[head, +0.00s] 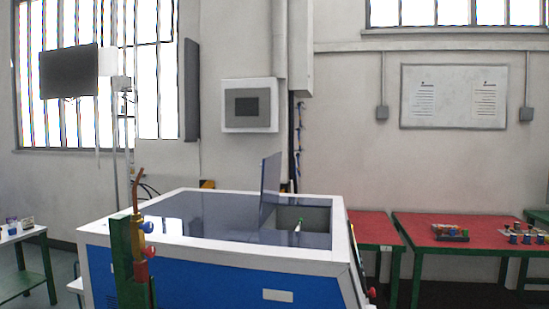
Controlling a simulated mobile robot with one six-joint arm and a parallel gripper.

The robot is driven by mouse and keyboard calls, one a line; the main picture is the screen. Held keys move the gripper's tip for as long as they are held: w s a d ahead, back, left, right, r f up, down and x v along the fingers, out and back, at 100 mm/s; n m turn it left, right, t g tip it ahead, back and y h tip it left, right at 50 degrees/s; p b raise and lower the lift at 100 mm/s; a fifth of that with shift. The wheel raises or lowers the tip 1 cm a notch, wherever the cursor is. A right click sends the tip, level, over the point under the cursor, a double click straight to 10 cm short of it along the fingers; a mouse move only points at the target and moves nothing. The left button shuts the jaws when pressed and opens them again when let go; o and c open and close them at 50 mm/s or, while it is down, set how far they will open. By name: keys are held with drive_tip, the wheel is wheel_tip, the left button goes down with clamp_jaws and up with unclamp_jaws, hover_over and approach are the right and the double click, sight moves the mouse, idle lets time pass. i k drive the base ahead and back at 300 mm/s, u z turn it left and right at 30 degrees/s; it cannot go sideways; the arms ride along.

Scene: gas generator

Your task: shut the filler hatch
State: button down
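The gas generator (210,265) is a blue and white cabinet in the lower middle of the head view. Its top is a dark glossy panel with a white rim. The filler hatch (270,188) is a dark panel standing nearly upright on the top, right of the middle. To its right the filler opening (315,218) is uncovered and shows a grey inside wall and a small pale and green part (298,226). My gripper is not in view.
A green post with a torch-like copper pipe and valves (140,250) stands in front of the generator's left side. Red-topped tables (410,220) with small items stand right. A white table (22,236) is far left. A monitor (69,71) hangs upper left.

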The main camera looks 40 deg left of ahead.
sight(270, 166)
drive_tip(key=u, duration=0.05)
drive_tip(key=i, duration=0.95)
drive_tip(key=z, duration=1.1)
drive_tip(key=k, duration=0.1)
drive_tip(key=u, duration=3.1)
drive_tip(key=k, duration=0.25)
drive_tip(key=u, duration=1.8)
